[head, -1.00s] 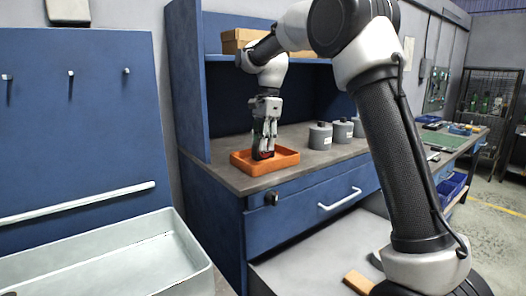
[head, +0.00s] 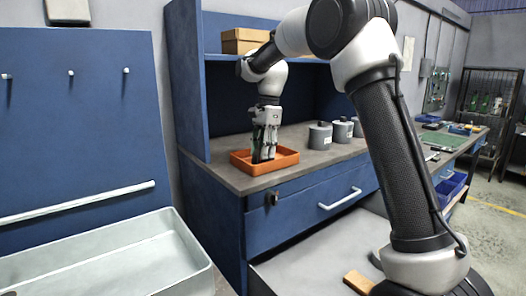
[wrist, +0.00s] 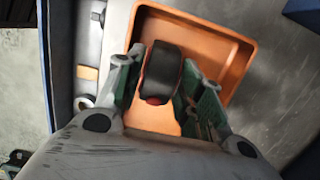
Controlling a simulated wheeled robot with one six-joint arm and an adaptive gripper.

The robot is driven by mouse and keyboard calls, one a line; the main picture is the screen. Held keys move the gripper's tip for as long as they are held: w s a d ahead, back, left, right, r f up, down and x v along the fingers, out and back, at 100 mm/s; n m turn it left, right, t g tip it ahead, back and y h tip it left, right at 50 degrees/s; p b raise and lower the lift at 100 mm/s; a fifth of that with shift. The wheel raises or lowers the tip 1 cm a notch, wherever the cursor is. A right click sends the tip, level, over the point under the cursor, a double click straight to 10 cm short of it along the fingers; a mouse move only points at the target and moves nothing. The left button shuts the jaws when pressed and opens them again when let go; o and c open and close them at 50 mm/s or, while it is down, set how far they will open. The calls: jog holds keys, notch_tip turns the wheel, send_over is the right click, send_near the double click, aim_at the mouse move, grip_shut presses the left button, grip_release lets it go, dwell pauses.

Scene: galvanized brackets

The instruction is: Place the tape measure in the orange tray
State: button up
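The tape measure (wrist: 161,72) is black with red edges and rests in the orange tray (wrist: 228,44), as the wrist view shows. The tray also shows in the head view (head: 278,167), on the grey worktop. My gripper (head: 264,157) points down into the tray. In the wrist view its green-padded fingers (wrist: 160,66) are spread on either side of the tape measure. The left finger is very near it, and a gap shows at the right finger. In the head view my fingers largely hide the tape measure.
Several grey canisters (head: 320,136) stand on the worktop right of the tray. A blue side panel (head: 187,85) rises at the left, and a shelf with a cardboard box (head: 244,40) is above. A drawer with a white handle (head: 340,199) is below.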

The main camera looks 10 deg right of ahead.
notch_tip(320, 180, up, 12)
jog(key=d, duration=0.1)
jog(key=shift+w+d, duration=0.3)
jog(key=shift+d, duration=0.05)
jog(key=s+d+r+n+t, duration=0.1)
jog(key=s+d+n, duration=0.25)
jog(key=s, duration=0.45)
jog(key=s+d+r+n+t, duration=0.1)
jog(key=s+d+n, duration=0.1)
jog(key=s+d, duration=0.45)
jog(key=s+d+f+n+t, duration=0.1)
jog(key=s+f+n, duration=0.3)
jog(key=s, duration=0.7)
jog(key=s+d+f+n+t+h, duration=0.1)
jog(key=s+d+f+n+t, duration=0.1)
jog(key=s+f, duration=0.7)
jog(key=shift+s+d+n+h, duration=0.3)
jog(key=shift+s+d+n, duration=0.4)
jog(key=shift+s+n, duration=0.4)
jog(key=shift+s+d+r, duration=0.1)
jog(key=shift+s, duration=0.05)
